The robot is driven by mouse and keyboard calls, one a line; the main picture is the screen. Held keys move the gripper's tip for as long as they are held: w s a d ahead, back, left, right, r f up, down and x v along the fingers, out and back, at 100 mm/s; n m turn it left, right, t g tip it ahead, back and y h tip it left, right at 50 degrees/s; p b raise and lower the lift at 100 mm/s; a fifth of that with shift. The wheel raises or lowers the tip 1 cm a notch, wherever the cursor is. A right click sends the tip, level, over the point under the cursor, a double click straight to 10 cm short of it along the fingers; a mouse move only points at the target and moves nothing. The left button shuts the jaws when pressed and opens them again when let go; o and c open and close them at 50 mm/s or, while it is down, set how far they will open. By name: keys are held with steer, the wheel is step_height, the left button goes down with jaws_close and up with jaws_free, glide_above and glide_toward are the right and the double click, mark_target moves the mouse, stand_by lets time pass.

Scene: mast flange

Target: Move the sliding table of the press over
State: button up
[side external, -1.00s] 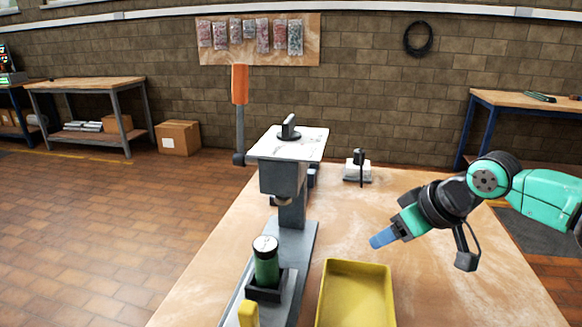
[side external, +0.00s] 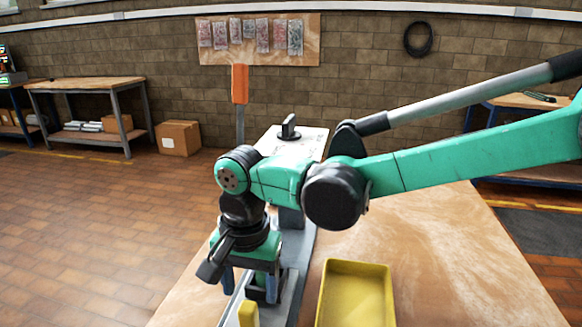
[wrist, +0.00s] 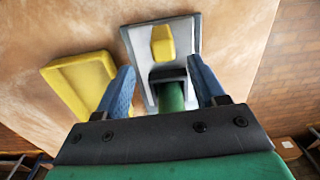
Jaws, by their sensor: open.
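The press's sliding table is a grey plate low on the press, seen in the wrist view (wrist: 142,62), with a dark socket (wrist: 168,73) on it. A green cylinder (wrist: 171,97) is in the socket. A yellow handle (side external: 249,314) is at the table's near end; it also shows in the wrist view (wrist: 162,42). My gripper (side external: 250,286) points down over the socket, open. Its two blue fingers are on either side of the cylinder in the wrist view; I cannot tell whether they touch it. My wrist hides the cylinder in the side view.
A yellow tray (side external: 356,296) lies right of the press on the wooden bench (side external: 440,250). The press's light top plate (side external: 297,147) and upright orange-handled lever (side external: 240,85) stand behind my arm. The bench right of the tray is clear.

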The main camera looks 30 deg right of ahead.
mark_target(248, 306)
steer(key=shift+a+f, duration=0.45)
steer(key=shift+f, duration=2.6)
jaws_close()
steer(key=shift+d, duration=0.1)
